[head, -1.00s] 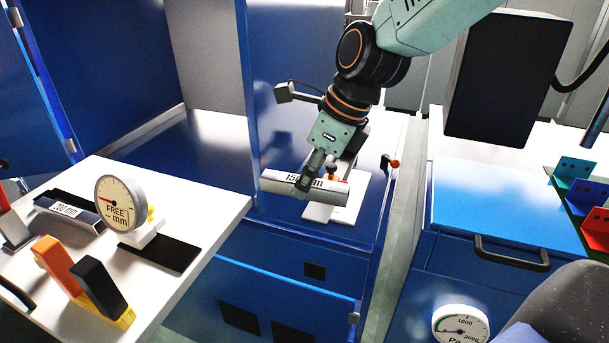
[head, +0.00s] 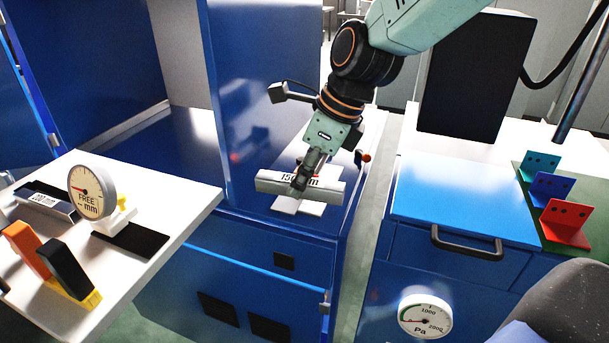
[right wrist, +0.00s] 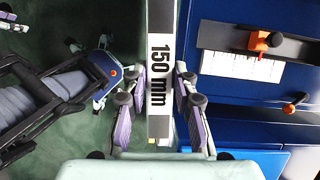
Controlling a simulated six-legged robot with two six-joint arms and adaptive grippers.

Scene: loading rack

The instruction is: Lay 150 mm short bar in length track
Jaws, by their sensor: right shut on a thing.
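The 150 mm short bar (head: 331,192) is a grey-white bar with a black-on-white "150 mm" label. My right gripper (head: 301,184) is shut on its middle and holds it roughly level above a blue cabinet. In the right wrist view the bar (right wrist: 160,22) runs up the picture between the fingers (right wrist: 160,82). On the white table at left stands a round dial gauge (head: 90,190) reading "FREE -- mm", with a black strip (head: 131,240) beside it. I cannot tell which part is the length track. My left gripper is out of view.
Another labelled bar (head: 48,204) lies left of the gauge. Orange and black upright blocks (head: 66,268) stand at the table's front. A tall blue panel (head: 255,90) rises behind the held bar. A white plate (head: 299,207) lies beneath it. Coloured brackets (head: 552,187) stand at right.

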